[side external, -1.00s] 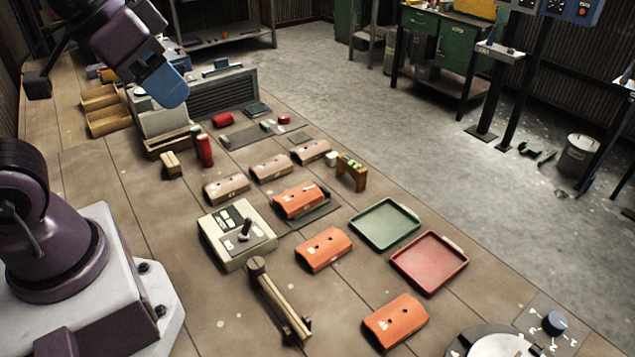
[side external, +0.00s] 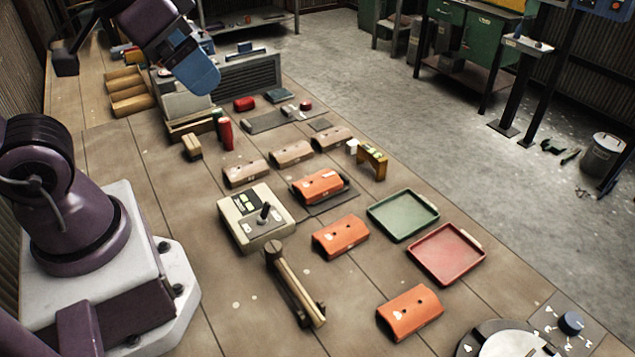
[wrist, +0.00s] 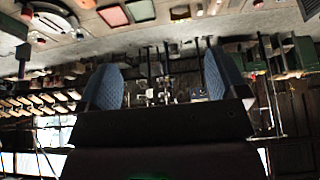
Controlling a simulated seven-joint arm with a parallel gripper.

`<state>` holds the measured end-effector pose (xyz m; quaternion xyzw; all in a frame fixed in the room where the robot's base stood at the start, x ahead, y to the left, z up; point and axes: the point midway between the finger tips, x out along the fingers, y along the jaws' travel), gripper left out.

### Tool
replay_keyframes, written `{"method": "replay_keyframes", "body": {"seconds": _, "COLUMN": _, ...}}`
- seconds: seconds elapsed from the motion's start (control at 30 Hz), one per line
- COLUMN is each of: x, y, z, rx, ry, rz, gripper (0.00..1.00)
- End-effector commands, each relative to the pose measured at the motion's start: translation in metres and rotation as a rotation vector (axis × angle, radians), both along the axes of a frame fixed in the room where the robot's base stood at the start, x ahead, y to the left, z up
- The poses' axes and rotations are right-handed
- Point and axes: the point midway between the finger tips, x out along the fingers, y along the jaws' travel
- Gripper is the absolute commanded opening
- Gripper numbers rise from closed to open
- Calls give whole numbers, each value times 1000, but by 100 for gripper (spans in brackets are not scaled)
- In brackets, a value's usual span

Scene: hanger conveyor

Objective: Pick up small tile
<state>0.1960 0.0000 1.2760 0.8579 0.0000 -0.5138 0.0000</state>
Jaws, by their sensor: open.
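Curved tiles with holes lie on the workbench, and I cannot tell which one is the small tile. Three tan tiles stand in a row: a near one (side external: 245,173), a middle one (side external: 291,153) and a far one (side external: 332,138). Three orange tiles lie nearer the camera: one on a dark pad (side external: 318,187), one in the middle (side external: 341,236) and one at the front (side external: 410,312). My gripper (side external: 195,75) has blue fingers and is raised above the back of the bench, well away from the tiles. In the wrist view my gripper (wrist: 160,80) is open and empty.
A green tray (side external: 405,214) and a red tray (side external: 447,253) lie right of the tiles. A control box with a lever (side external: 236,222) and a wooden bar (side external: 295,285) lie to their left. A red cylinder (side external: 226,134) and a yellow bridge-shaped block (side external: 373,160) stand upright.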

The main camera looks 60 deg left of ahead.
Motion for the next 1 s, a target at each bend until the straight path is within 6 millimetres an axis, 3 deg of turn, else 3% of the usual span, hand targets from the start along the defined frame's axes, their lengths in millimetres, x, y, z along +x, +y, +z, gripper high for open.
{"method": "replay_keyframes", "body": {"seconds": 0.17, "x": 1, "y": 1, "z": -2, "rx": 0, "ry": 10, "rz": 4, "gripper": 92}}
{"method": "replay_keyframes", "body": {"seconds": 0.37, "x": 16, "y": 6, "z": -27, "rx": -2, "ry": 160, "rz": 29, "gripper": 92}}
{"method": "replay_keyframes", "body": {"seconds": 0.67, "x": 89, "y": 24, "z": -80, "rx": -11, "ry": 402, "rz": 65, "gripper": 92}}
{"method": "replay_keyframes", "body": {"seconds": 1.0, "x": 171, "y": 50, "z": -182, "rx": -23, "ry": 563, "rz": 65, "gripper": 92}}
